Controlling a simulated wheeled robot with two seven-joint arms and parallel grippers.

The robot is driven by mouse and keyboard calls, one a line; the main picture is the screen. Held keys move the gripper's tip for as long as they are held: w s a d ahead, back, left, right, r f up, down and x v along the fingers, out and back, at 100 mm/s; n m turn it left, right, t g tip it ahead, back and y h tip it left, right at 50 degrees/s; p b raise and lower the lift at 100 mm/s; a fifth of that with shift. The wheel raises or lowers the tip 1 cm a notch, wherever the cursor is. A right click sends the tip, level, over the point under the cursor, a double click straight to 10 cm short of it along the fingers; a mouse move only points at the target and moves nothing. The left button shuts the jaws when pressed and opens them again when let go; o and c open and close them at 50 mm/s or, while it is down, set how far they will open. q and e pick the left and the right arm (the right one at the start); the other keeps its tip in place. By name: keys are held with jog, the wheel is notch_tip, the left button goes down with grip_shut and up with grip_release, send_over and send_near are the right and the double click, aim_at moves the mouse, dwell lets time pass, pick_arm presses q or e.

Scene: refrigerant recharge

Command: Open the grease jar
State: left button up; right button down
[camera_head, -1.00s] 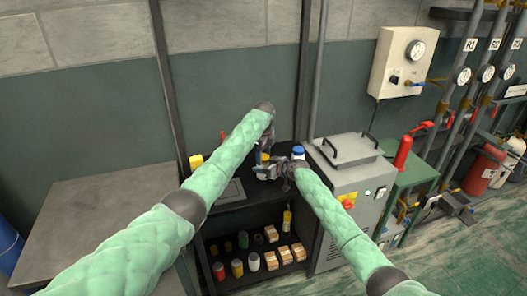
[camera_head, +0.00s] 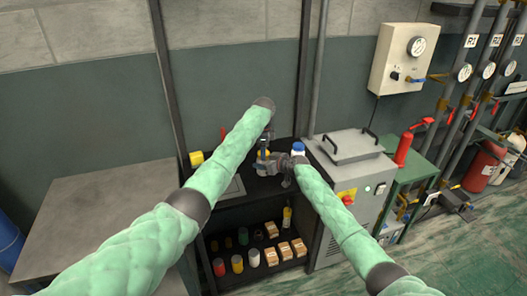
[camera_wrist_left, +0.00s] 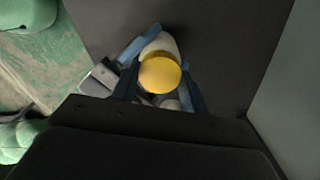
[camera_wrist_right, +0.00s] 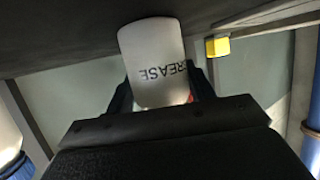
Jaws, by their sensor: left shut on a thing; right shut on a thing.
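The white grease jar (camera_wrist_right: 155,65), with dark GREASE lettering, is held between the fingers of my right gripper (camera_wrist_right: 160,98). My right gripper (camera_head: 272,165) is in the middle of the head view, above the dark shelf unit. My left gripper (camera_wrist_left: 160,88) is shut on the round yellow lid (camera_wrist_left: 160,72), with its blue fingers on either side. White jar body (camera_wrist_left: 162,42) shows beside and below the lid. Whether the lid is seated or loose cannot be told. In the head view the grippers largely hide the jar, and a bit of yellow shows between them.
A white bottle with a blue cap (camera_head: 298,149) stands right of the grippers, close to my right wrist. Several cans and cartons fill the lower shelf (camera_head: 258,282). A grey machine (camera_head: 345,170) stands to the right.

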pick_arm(q)
jog(key=shift+n, duration=1)
jog(key=o, duration=1.1)
jog(key=shift+r, duration=2.2)
jog(key=shift+c, duration=0.4)
jog(key=shift+r+m, duration=1)
jog(key=shift+r, duration=0.65)
jog(key=shift+f, duration=3.85)
